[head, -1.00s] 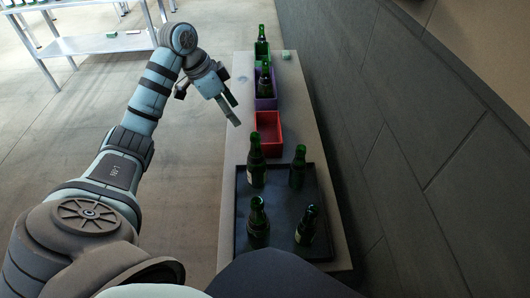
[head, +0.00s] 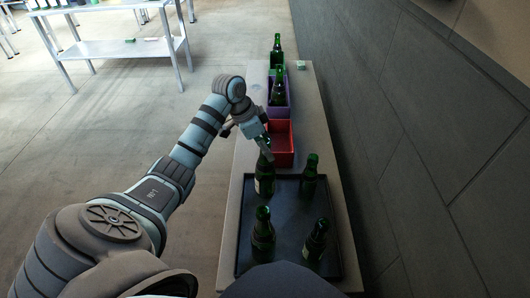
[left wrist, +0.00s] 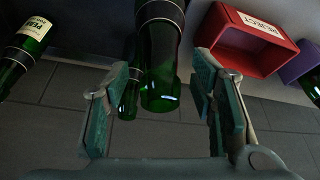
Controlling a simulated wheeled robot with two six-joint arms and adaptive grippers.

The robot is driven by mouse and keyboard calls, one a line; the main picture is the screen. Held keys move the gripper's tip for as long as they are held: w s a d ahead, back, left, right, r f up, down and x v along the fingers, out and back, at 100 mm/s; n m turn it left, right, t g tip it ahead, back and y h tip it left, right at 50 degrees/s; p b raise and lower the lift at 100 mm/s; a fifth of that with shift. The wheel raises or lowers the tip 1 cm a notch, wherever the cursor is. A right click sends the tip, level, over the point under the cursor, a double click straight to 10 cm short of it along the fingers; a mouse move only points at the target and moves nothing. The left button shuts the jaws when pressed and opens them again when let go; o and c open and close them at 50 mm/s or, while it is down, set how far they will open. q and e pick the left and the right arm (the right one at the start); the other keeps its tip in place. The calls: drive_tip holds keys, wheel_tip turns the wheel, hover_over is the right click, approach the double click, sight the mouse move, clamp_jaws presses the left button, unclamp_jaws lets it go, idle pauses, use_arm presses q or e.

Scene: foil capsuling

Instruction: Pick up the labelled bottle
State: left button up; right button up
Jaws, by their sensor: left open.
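Several green bottles stand on the dark tray (head: 290,262): back left (head: 264,180), back right (head: 310,180), front left (head: 263,235) and front right (head: 316,240). Pale label patches show on some of them, too small to read. My left gripper (head: 266,150) is at the neck of the back-left bottle and partly covers it. In the left wrist view the open fingers (left wrist: 155,105) lie either side of a green bottle (left wrist: 162,50), with gaps on both sides. Another bottle (left wrist: 36,28) at left has a cream label, partly readable. My right gripper is not in view.
A red box (head: 281,145), marked REJECT in the left wrist view (left wrist: 247,42), stands behind the tray. A purple box (head: 279,107) and a green box behind it hold bottles. A dark wall runs along the right. A metal shelf (head: 120,45) stands far left.

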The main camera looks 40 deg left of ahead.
use_arm(q)
drive_tip(key=shift+r, duration=0.1)
clamp_jaws()
idle(0.3)
